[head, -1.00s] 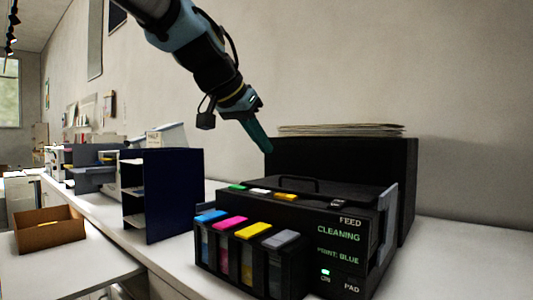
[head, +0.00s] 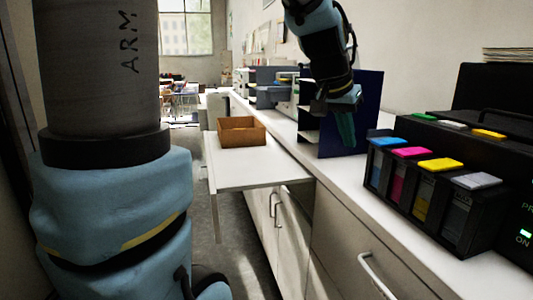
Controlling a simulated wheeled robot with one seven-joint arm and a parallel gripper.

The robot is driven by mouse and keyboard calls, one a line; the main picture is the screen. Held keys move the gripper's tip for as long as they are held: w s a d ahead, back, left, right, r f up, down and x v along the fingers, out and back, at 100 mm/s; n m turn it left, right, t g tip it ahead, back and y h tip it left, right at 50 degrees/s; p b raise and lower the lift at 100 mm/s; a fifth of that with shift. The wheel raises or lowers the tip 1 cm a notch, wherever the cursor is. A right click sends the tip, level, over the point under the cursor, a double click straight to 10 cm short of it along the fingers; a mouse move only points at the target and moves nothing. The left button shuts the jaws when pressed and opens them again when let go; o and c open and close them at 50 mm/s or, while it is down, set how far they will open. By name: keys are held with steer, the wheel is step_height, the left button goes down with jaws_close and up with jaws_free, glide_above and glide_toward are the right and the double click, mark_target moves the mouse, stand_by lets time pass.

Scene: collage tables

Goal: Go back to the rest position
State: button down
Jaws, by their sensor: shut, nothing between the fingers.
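My gripper (head: 346,130) hangs from my arm at the upper middle of the head view, its narrow teal fingers pointing down. The fingers look closed together with nothing between them. It is in front of a dark blue upright organizer (head: 368,105) on the counter and overlaps it in the picture. I cannot tell how far apart they are. The black printer (head: 440,150) with blue, magenta, yellow and grey ink tanks stands to the right of my gripper, apart from it.
A brown open box (head: 241,133) sits on a lower pull-out white surface (head: 240,172) left of the counter. The white counter (head: 345,185) is bare in front of the organizer. Cabinet doors (head: 290,235) stand below. Open floor (head: 250,262) runs along the left toward a window.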

steer(key=s+a+f+n+g+y, duration=0.1)
steer(key=s+a+f+n+y, duration=0.1)
steer(key=a+f, duration=0.6)
steer(key=s+a+f+n+g+y, duration=0.1)
steer(key=s+a+f+n, duration=0.3)
steer(key=a+f, duration=0.5)
steer(key=a+n+y, duration=0.1)
steer(key=a, duration=0.7)
steer(key=shift+s+f+n, duration=0.15)
steer(key=shift+f+n, duration=0.15)
steer(key=shift+a, duration=0.1)
